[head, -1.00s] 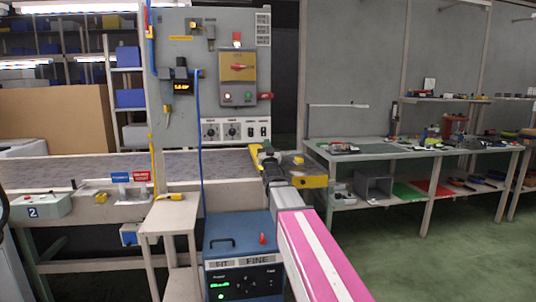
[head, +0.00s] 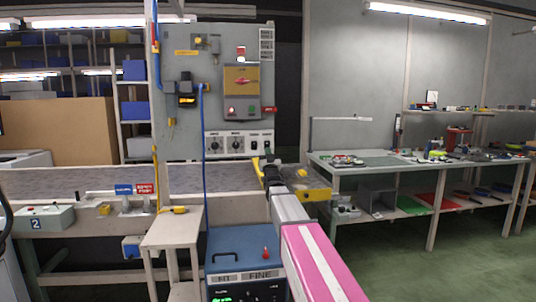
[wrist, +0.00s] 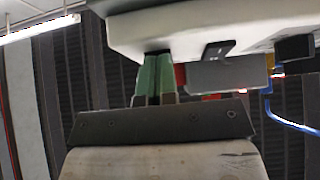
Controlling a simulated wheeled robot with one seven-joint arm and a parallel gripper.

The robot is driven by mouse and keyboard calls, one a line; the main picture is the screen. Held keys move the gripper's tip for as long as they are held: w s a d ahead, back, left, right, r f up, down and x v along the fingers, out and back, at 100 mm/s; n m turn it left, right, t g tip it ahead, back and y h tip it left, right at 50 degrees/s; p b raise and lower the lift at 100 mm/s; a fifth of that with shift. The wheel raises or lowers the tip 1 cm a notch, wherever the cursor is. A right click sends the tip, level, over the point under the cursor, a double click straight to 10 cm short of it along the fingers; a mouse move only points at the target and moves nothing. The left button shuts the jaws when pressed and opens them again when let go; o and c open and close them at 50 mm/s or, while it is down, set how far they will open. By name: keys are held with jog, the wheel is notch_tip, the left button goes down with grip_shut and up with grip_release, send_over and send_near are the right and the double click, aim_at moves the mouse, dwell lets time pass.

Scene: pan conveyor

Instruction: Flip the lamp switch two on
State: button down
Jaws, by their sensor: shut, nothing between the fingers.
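The lamp switches sit as a small pair at the right end of the pale control strip (head: 222,144) in the head view, just above my gripper (head: 268,162). I cannot read their labels or positions. In the wrist view, my gripper (wrist: 156,62) shows two green fingers, shut together and empty, with their tips at the lower edge of a pale panel (wrist: 135,30). A dark switch (wrist: 218,50) stands to the right of the fingertips, apart from them. Another dark part (wrist: 295,48) is farther right. What lies right behind the fingertips is hidden.
The grey cabinet carries a yellow plate with a red handle (head: 242,81) above the strip. A blue cable (head: 205,170) hangs at its left. Below are the conveyor (head: 80,180), a small stand (head: 172,228) and a blue box (head: 240,248). A workbench (head: 375,165) stands right.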

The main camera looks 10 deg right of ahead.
jog(key=v, duration=1.3)
jog(key=shift+f, duration=0.15)
